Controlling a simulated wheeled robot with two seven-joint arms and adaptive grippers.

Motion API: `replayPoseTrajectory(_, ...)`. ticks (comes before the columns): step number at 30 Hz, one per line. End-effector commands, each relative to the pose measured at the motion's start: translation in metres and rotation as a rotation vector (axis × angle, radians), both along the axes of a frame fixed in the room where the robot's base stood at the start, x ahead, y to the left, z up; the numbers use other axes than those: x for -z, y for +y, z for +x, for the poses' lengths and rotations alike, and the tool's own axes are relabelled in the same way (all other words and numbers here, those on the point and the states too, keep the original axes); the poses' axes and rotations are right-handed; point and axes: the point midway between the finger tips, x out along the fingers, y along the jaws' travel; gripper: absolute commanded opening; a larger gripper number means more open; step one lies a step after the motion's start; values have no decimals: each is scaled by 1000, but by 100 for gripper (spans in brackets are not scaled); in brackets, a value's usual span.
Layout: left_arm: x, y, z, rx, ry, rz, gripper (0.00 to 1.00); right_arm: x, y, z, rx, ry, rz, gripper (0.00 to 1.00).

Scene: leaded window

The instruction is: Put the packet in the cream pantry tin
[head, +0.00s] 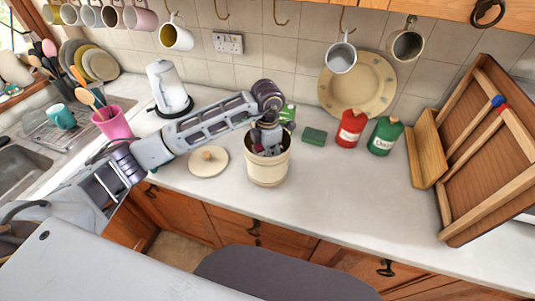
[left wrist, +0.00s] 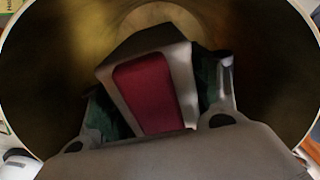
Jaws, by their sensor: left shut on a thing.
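The cream pantry tin (head: 268,172) stands upright and open-topped on the counter. My left gripper (head: 267,143) points down into its mouth. In the left wrist view the tin's inner wall (left wrist: 265,75) surrounds the gripper. The left gripper is shut on the packet (left wrist: 150,92), a pale grey block with a dark red panel, held between the fingers inside the rim. Whether the packet touches the tin's floor is not clear. The tin's round cream lid (head: 208,162) with a wooden knob lies on the counter to the left. My right gripper is not in view.
A green box (head: 288,114) stands close behind the tin, with a green sponge (head: 314,136) to its right. Red (head: 350,129) and green (head: 385,136) canisters stand further right, before a leaning wooden rack (head: 480,150). The counter's front right is clear.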

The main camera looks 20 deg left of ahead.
Motion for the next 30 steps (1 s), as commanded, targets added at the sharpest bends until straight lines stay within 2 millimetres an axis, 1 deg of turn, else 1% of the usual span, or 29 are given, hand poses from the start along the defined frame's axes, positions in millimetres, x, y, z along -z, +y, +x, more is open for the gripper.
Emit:
replayPoseTrajectory(2, -1, 0, 0, 0, -1, 0, 13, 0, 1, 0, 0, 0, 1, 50)
replayPoseTrajectory(3, 0, 0, 0, 0, 0, 0, 65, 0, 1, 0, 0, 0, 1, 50)
replayPoseTrajectory(5, 0, 0, 0, 0, 0, 0, 73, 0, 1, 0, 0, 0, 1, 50)
replayPoseTrajectory(6, 0, 0, 0, 0, 0, 0, 75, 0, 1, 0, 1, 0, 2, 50)
replayPoseTrajectory(16, 0, 0, 0, 0, 0, 0, 75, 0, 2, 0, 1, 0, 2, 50)
replayPoseTrajectory(20, -3, 0, 0, 0, -1, -1, 75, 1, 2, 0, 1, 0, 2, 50)
replayPoseTrajectory(25, -15, 0, 1, 0, -2, 1, 75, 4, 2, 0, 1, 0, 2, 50)
replayPoseTrajectory(30, -33, 0, 1, 0, -2, 1, 75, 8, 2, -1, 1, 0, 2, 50)
